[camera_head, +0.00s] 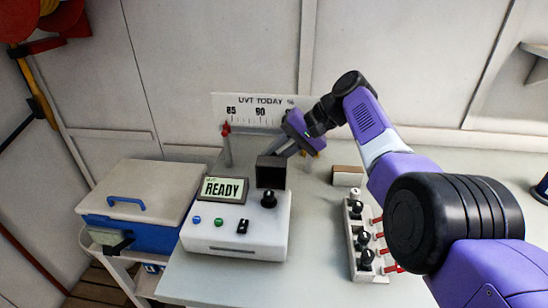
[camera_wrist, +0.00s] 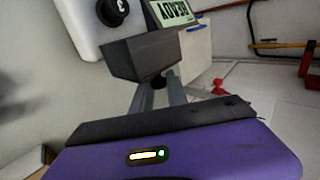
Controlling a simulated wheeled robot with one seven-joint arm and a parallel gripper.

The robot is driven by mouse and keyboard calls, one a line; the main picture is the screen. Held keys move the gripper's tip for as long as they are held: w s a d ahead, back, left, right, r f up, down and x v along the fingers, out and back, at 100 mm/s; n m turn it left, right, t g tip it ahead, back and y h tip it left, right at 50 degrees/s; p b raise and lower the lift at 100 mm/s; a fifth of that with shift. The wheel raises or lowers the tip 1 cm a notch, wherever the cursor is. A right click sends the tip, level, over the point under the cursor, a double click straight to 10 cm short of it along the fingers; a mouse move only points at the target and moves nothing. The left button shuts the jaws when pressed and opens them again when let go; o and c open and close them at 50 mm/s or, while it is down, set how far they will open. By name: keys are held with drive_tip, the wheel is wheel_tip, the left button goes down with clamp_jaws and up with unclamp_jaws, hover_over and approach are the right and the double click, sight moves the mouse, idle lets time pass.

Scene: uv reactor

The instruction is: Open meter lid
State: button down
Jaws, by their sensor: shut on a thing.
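The meter (camera_head: 235,236) is a white box on the table with a tilted screen reading READY. A dark grey block-like lid (camera_head: 271,172) stands at its back right, behind a black knob. My gripper (camera_head: 284,152) reaches in from behind and to the right, its fingers at the lid's back side. In the wrist view the lid (camera_wrist: 142,56) is near the top centre. The fingers (camera_wrist: 158,84) meet its lower edge and are shut on it. Their exact contact is partly hidden behind the lid. The meter's white body (camera_wrist: 75,22) shows at the upper left.
A blue cooler with a pale top (camera_head: 140,192) stands left of the table. A rack (camera_head: 356,240) with black knobs and red-handled parts lies right of the meter. Table room shows between meter and rack.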

drive_tip(key=shift+f, duration=0.1)
drive_tip(key=c, duration=1.3)
unclamp_jaws()
drive_tip(key=v, duration=0.7)
drive_tip(key=shift+d+r, duration=0.25)
drive_tip(key=shift+r, duration=0.1)
drive_tip(key=shift+r, duration=0.1)
